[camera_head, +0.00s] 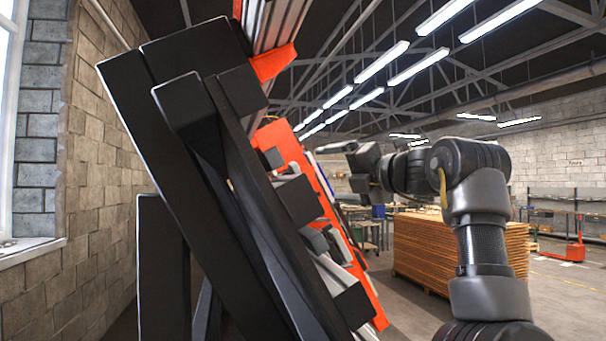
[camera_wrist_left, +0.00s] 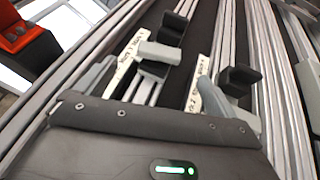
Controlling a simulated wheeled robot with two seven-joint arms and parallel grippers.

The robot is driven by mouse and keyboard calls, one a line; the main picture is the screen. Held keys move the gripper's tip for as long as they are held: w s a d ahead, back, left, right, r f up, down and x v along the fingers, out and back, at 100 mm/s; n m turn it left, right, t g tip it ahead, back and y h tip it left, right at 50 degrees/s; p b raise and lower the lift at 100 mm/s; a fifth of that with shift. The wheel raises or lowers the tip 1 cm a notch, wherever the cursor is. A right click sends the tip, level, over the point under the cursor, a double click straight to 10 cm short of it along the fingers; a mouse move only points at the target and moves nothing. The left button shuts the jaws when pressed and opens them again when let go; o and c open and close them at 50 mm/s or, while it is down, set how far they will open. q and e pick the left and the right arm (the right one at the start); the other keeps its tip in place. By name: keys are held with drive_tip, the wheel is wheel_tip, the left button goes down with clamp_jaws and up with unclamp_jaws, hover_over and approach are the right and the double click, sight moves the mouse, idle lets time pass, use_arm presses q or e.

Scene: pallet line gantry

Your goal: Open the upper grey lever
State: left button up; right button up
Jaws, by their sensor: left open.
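My left gripper (camera_head: 358,170) is a small dark shape in the head view, to the right of the tilted orange-edged panel; its dark body (camera_wrist_left: 155,145) fills the bottom of the left wrist view. It is open. In the left wrist view, a grey lever (camera_wrist_left: 158,52) sits by a white labelled strip and a black block. A second grey lever (camera_wrist_left: 209,96) sits by another white strip to the right. I cannot tell which is the upper one. Both are just beyond the gripper body; contact cannot be made out. My right gripper does not show.
A large black frame (camera_head: 150,100) leans across the left of the head view and partly hides the orange panel edge (camera_head: 283,140). Metal rails (camera_wrist_left: 268,60) run behind the levers. A brick wall (camera_head: 95,180) is at the left. A stack of boards (camera_head: 450,250) stands behind my arm.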

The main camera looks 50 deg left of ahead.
use_arm(q)
drive_tip(key=a+p, duration=0.1)
drive_tip(key=a, duration=0.2)
drive_tip(key=a+p, duration=0.2)
drive_tip(key=a, duration=0.2)
drive_tip(key=a+p, duration=0.1)
drive_tip(key=a, duration=0.2)
drive_tip(key=shift+s+a, duration=0.35)
drive_tip(key=shift+a, duration=0.05)
drive_tip(key=shift+w, duration=0.1)
